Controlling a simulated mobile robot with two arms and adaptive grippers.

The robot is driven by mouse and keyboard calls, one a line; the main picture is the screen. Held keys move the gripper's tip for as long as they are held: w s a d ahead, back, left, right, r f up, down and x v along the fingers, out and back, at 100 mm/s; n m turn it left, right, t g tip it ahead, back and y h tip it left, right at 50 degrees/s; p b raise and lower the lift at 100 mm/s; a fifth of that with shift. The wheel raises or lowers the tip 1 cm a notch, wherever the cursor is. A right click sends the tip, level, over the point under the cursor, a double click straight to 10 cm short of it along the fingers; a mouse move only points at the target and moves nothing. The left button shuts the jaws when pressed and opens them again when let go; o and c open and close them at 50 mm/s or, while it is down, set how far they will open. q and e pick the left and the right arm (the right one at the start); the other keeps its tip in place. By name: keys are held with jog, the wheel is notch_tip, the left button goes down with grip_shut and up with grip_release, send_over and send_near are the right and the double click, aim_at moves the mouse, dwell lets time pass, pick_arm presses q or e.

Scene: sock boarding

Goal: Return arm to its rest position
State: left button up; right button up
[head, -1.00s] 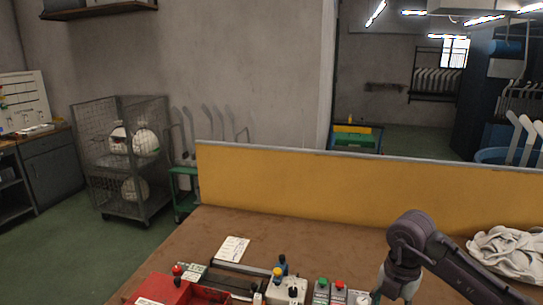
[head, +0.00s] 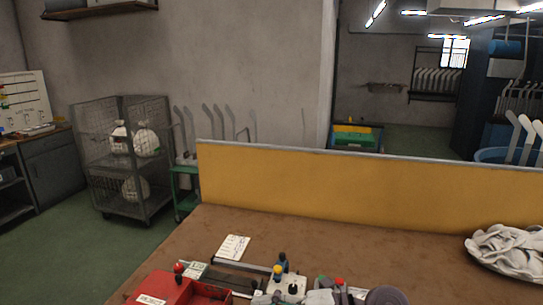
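Part of my arm (head: 386,296), a dark grey rounded joint, shows at the bottom edge of the head view, right of centre. It overlaps the control boxes at the table's front. Neither gripper is in view, so what they hold or whether they are open cannot be seen. The left arm does not show at all.
The brown table (head: 370,248) is mostly clear. A red box (head: 165,288), a paper card (head: 234,247) and a lever control box (head: 290,289) sit at the front. A pile of white socks (head: 508,250) lies at right. A yellow partition (head: 340,195) closes the back.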

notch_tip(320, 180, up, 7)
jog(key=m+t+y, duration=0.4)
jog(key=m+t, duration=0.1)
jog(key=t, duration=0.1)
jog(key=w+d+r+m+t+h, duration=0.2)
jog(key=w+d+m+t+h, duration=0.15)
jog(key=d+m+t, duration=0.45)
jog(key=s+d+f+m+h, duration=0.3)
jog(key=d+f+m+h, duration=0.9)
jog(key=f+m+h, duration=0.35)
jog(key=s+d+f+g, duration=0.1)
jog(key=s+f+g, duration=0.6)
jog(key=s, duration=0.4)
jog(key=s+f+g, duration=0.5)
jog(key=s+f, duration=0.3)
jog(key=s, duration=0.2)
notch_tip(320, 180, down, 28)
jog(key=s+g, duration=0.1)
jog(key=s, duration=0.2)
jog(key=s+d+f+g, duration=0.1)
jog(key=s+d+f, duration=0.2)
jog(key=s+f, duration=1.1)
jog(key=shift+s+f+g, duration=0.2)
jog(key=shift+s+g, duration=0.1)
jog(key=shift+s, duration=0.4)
